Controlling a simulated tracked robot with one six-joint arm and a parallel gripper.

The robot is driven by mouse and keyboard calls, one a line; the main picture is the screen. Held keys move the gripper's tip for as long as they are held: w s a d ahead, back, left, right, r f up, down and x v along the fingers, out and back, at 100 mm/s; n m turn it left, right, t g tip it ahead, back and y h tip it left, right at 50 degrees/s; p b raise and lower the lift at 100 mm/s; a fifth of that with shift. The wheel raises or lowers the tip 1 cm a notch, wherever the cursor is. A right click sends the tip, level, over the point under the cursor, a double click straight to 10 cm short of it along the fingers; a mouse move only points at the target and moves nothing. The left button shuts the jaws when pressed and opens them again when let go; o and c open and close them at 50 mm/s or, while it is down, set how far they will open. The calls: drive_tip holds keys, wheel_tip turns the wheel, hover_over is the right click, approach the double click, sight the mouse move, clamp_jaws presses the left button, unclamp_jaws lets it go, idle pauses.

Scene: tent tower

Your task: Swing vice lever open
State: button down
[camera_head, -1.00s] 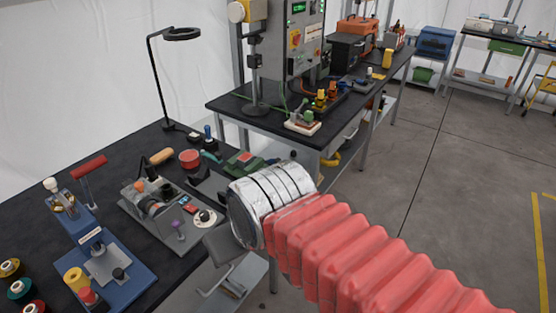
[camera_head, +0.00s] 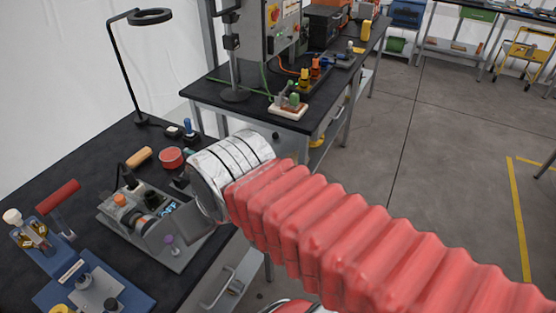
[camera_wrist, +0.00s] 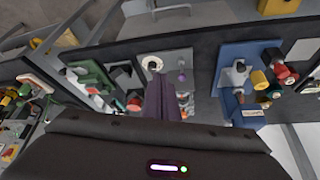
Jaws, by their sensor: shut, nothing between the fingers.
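A small green device with grey parts, which looks like the vice (camera_wrist: 88,76), is on the dark bench in the left half of the wrist view. I cannot clearly make out its lever. In the head view my silver and red arm covers that spot. My gripper (camera_wrist: 160,82) shows as dark purple fingers in the middle of the wrist view. The fingers are shut and empty, over the bench near a grey plate fixture (camera_wrist: 182,62), to the right of the green vice in that view.
On the bench stand a grey machine (camera_head: 150,222), a blue press (camera_head: 85,285), a red pan (camera_head: 171,158), a wooden handle (camera_head: 139,158) and a black lamp (camera_head: 122,70). A second bench (camera_head: 215,92) is behind.

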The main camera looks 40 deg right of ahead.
wheel_tip(320, 180, down, 10)
drive_tip(key=m+g+y, duration=0.4)
drive_tip(key=m+y, duration=0.2)
drive_tip(key=m, duration=0.9)
drive_tip(key=w+d+m+t+y, duration=0.1)
drive_tip(key=w+d+m+t, duration=0.1)
drive_tip(key=d+m+t, duration=0.45)
drive_tip(key=w+d+f+m+t+y, duration=0.1)
drive_tip(key=w+d+m, duration=0.2)
drive_tip(key=m, duration=0.7)
drive_tip(key=w+d+m+t+y, duration=0.15)
drive_tip(key=d+m+t, duration=0.25)
drive_tip(key=m, duration=0.4)
drive_tip(key=s+d+f+m+t+h, duration=0.2)
drive_tip(key=d+m+h, duration=0.3)
drive_tip(key=d+m, duration=0.2)
drive_tip(key=s+d+f+m+t+h, duration=0.2)
drive_tip(key=s+d+m+t+h, duration=0.1)
drive_tip(key=d+m+h, duration=0.3)
drive_tip(key=d+m, duration=0.2)
drive_tip(key=d, duration=0.2)
drive_tip(key=shift+d+f, duration=0.3)
